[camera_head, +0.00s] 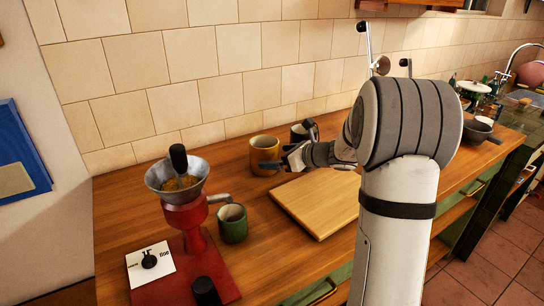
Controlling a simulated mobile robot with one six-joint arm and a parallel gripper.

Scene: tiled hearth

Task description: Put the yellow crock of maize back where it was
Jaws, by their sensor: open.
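The yellow crock (259,147) stands upright on the wooden counter (125,212), close to the tiled wall. My gripper (274,157) is open at the crock's right side, with its dark fingers in front of part of the crock. I cannot tell whether the fingers touch it, and the crock's contents are too small to make out. A red mill (186,215) at the left has a grey hopper (160,187) holding yellow grain.
A green mug (232,226) stands beside the mill. A pale wooden board (310,205) lies right of the mug, partly hidden by my arm. A dark pan (480,132) sits at the far right.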

